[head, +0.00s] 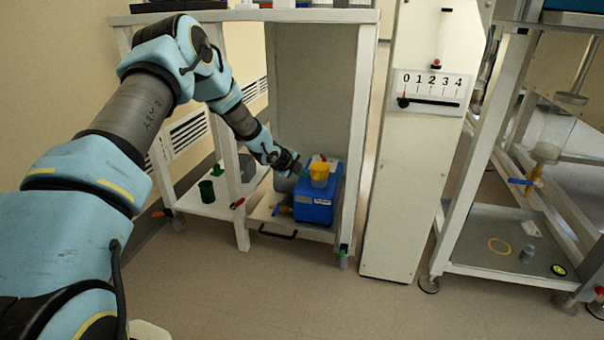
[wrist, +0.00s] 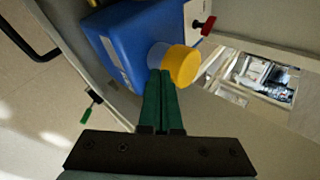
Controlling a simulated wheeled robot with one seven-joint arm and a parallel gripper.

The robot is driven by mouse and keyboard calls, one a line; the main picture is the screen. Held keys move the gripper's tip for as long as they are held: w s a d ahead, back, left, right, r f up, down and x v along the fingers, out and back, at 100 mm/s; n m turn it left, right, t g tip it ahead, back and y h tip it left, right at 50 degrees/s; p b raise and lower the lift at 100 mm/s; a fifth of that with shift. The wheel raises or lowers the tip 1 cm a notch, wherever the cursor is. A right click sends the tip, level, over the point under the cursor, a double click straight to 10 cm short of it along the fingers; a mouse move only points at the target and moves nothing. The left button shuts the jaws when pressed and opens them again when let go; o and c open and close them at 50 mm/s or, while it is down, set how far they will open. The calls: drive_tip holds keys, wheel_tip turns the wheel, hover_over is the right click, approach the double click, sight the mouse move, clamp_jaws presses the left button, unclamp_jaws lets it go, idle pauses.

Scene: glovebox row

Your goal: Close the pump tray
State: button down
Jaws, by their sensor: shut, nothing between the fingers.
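The pump tray (head: 262,213) is a low pale tray under the left bench, with a black handle (head: 278,235) on its front. The handle also shows at the upper left of the wrist view (wrist: 36,38). A blue pump (head: 313,207) with a yellow-capped jar (head: 319,175) stands on the tray. I cannot tell how far out the tray is. My gripper (head: 299,168) is above the tray, by the pump's top left. In the wrist view its green fingers (wrist: 161,73) are shut and empty, close to the yellow cap (wrist: 183,64); contact is unclear.
Bench legs (head: 240,205) flank the tray's opening. A dark green cup (head: 207,192) sits on the lower shelf at left. A white panel (head: 415,190) with a 0–4 scale stands to the right. The floor (head: 290,290) in front of the tray is clear.

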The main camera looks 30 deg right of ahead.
drive_tip(key=s+a+r+n+y+p, duration=0.15)
drive_tip(key=a+r+n, duration=0.4)
drive_tip(key=a, duration=0.65)
drive_tip(key=s+a+r+n+t+y, duration=0.1)
drive_tip(key=s+a+r+n+y, duration=0.35)
drive_tip(key=a, duration=0.75)
drive_tip(key=s+a+r+n+y+p, duration=0.1)
drive_tip(key=a+r+n, duration=0.55)
drive_tip(key=a, duration=0.55)
drive_tip(key=s+a+r+n+g+y, duration=0.1)
drive_tip(key=s+a+r+n+g, duration=0.1)
drive_tip(key=s+a+n, duration=0.6)
drive_tip(key=s+a+r+n+g, duration=0.1)
drive_tip(key=s+a+r+n, duration=0.1)
drive_tip(key=s+a+n, duration=0.6)
drive_tip(key=s+d+r+m+p, duration=0.1)
drive_tip(key=d+r+m+p, duration=0.1)
drive_tip(key=r+p, duration=3)
drive_tip(key=shift+s+d+r+m, duration=0.2)
drive_tip(key=shift+d+m, duration=0.15)
drive_tip(key=shift+d, duration=0.2)
